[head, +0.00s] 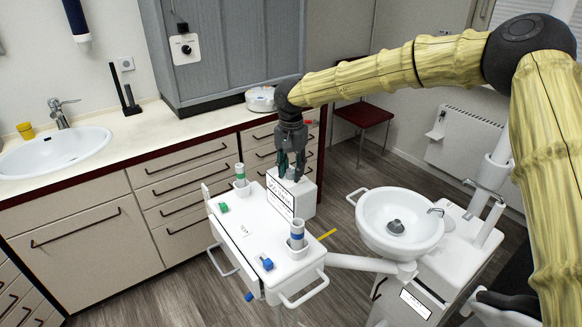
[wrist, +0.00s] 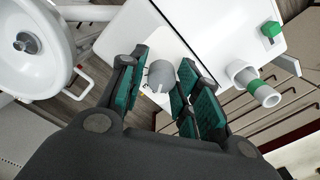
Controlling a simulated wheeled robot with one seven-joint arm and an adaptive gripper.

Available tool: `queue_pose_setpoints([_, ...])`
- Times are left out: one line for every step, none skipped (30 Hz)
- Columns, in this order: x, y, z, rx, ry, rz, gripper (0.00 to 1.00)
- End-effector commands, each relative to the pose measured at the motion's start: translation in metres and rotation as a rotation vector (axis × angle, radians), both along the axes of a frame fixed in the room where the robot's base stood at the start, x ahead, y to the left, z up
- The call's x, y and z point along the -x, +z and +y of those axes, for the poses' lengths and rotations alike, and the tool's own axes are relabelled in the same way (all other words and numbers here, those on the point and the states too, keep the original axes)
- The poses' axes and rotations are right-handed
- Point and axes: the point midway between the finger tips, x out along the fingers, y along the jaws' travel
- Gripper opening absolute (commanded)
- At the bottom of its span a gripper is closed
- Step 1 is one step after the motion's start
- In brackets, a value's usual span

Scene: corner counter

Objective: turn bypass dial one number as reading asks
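The bypass dial (wrist: 160,76) is a small grey knob on top of a white box, seen in the wrist view. In the head view the box (head: 304,196) stands on the white cart, with a printed label (head: 280,196) on its front; I cannot read the text for certain. My gripper (head: 291,172) points down over the box. In the wrist view its green-padded fingers (wrist: 160,64) are apart, one on each side of the dial. I cannot tell whether either pad touches it. The dial's numbers are mostly hidden, and the fingers hide the dial in the head view.
The white cart (head: 238,240) also carries two cups with tubes, a green block (head: 223,207) and a blue block (head: 267,264). A round white basin (head: 372,214) stands close at its right. A counter with drawers (head: 190,170) runs behind.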

Motion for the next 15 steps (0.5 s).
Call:
queue_pose_setpoints([0.0,-0.001,0.0,0.0,0.0,0.001,0.46])
queue_pose_setpoints([0.0,-0.001,0.0,-0.001,0.0,0.0,0.49])
queue_pose_setpoints([-0.001,0.0,0.0,-0.001,-0.001,-0.002,0.49])
queue_pose_setpoints([-0.001,0.001,0.0,-0.001,-0.001,-0.002,0.49])
queue_pose_setpoints([-0.001,0.001,0.0,-0.002,-0.001,-0.003,0.49])
queue_pose_setpoints([-0.001,0.002,0.0,-0.003,-0.001,-0.003,0.49])
queue_pose_setpoints([-0.001,0.002,0.001,-0.002,-0.001,-0.004,0.49])
queue_pose_setpoints([-0.001,0.002,0.001,-0.002,-0.001,-0.004,0.49])
queue_pose_setpoints([-0.002,0.003,0.001,-0.003,-0.001,-0.005,0.49])
queue_pose_setpoints([-0.002,0.003,0.001,-0.003,-0.001,-0.006,0.49])
queue_pose_setpoints([-0.002,0.004,0.001,-0.004,-0.001,-0.006,0.49])
queue_pose_setpoints([-0.002,0.005,0.001,-0.004,-0.001,-0.006,0.49])
queue_pose_setpoints([-0.002,0.007,0.001,-0.005,-0.001,-0.007,0.49])
queue_pose_setpoints([-0.002,0.009,0.001,-0.004,-0.001,-0.007,0.49])
queue_pose_setpoints([-0.003,0.012,0.001,-0.005,-0.001,-0.008,0.49])
